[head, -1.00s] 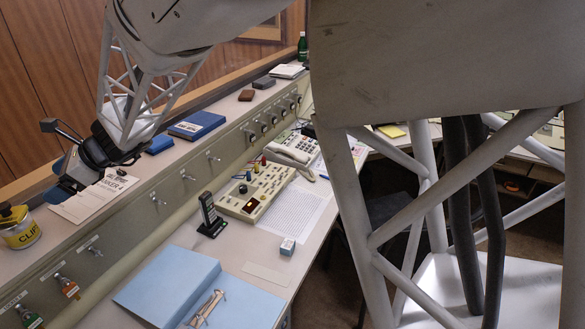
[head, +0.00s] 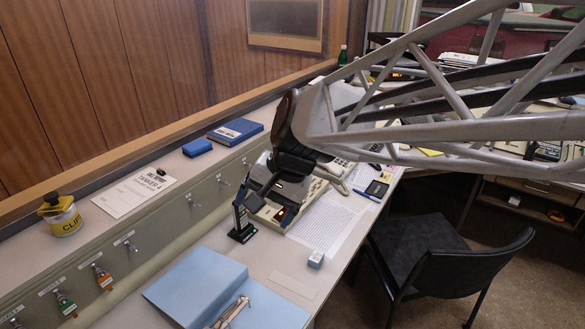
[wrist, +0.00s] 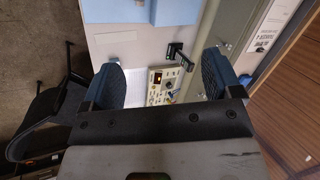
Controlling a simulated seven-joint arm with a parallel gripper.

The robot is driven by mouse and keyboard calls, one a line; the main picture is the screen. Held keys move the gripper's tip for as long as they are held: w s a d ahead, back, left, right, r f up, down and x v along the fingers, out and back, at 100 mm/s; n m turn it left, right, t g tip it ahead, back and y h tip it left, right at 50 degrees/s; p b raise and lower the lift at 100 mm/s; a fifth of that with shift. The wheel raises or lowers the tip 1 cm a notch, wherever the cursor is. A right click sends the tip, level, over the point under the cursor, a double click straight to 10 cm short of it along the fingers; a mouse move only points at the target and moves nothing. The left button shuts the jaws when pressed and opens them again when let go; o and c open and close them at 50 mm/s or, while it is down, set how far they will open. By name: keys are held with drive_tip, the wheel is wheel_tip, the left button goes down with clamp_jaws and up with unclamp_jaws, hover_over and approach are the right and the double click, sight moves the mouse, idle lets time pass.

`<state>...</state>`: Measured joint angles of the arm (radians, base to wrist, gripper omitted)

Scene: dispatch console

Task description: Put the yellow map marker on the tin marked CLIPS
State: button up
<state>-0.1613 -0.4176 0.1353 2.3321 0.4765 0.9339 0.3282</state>
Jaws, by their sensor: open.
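The tin marked CLIPS (head: 66,224) stands upright on the raised ledge at the left of the head view. A small yellow and dark piece, which looks like the yellow map marker (head: 51,199), sits on its lid; its exact shape is too small to tell. My gripper (head: 266,205) is over the desk by the switch panel, well right of the tin. In the wrist view my gripper (wrist: 162,80) has its two blue fingers wide apart with nothing between them. The tin and marker are not in the wrist view.
A paper card (head: 135,192) lies beside the tin, with blue books (head: 236,131) farther along the ledge. A black upright holder (head: 241,228) stands close to my gripper. A blue folder (head: 200,283) and a small box (head: 316,259) are on the desk; a chair (head: 425,255) stands right.

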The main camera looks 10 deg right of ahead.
drive_tip(key=s+d+f+n+h, duration=0.1)
drive_tip(key=s+d+n+h, duration=0.1)
drive_tip(key=s+d, duration=0.3)
drive_tip(key=s+d+f+n+t+h, duration=0.1)
drive_tip(key=s+d+n+h, duration=0.1)
drive_tip(key=s+d, duration=0.4)
drive_tip(key=d+h, duration=0.1)
drive_tip(key=d, duration=0.1)
drive_tip(key=shift+s+d+f+n, duration=0.3)
drive_tip(key=shift+d+f, duration=0.05)
